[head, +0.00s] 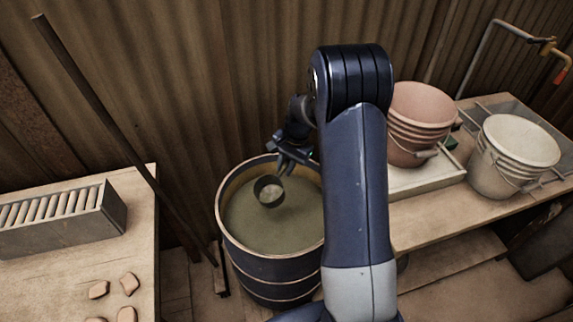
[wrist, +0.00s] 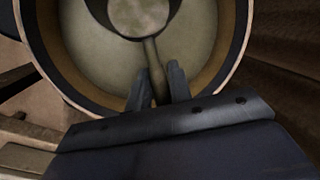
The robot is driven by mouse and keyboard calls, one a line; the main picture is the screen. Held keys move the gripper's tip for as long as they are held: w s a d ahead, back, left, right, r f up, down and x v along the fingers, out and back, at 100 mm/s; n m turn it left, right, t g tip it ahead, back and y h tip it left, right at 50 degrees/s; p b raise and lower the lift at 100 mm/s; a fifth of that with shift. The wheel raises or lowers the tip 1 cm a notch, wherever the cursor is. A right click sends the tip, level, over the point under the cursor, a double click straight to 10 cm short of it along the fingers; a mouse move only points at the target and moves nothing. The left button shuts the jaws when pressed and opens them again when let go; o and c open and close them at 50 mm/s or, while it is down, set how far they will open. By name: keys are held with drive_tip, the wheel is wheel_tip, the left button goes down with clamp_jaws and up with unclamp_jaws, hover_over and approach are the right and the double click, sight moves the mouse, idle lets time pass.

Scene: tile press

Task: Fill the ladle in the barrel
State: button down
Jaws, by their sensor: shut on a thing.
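The barrel (head: 270,264) is dark with pale hoops and stands between the two tables, filled with murky greenish liquid (head: 240,216). The ladle (head: 268,191) has a round dark cup and is over the barrel's mouth. In the wrist view the ladle's cup (wrist: 138,14) shows at the top, with pale greenish content inside it. My gripper (head: 287,165) is shut on the ladle's handle (wrist: 154,70), which runs from the fingers to the cup. The gripper also shows in the wrist view (wrist: 158,85). I cannot tell whether the cup touches the liquid.
A left table (head: 140,200) holds a slotted grey box (head: 62,220) and several clay pieces (head: 128,284). A right bench (head: 425,215) holds a pink bucket (head: 415,125), a cream bucket (head: 515,155) and a tray (head: 425,182). A dark pole (head: 110,120) leans left of the barrel.

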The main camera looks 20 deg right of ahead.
wheel_tip(320, 180, down, 17)
drive_tip(key=s+a+t+h+b, duration=0.1)
drive_tip(key=a+t+h+b, duration=0.1)
drive_tip(key=b, duration=1.5)
drive_tip(key=shift+s+f+t+h+b, duration=0.15)
drive_tip(key=shift+s+t+h+b, duration=0.2)
drive_tip(key=shift+h, duration=0.15)
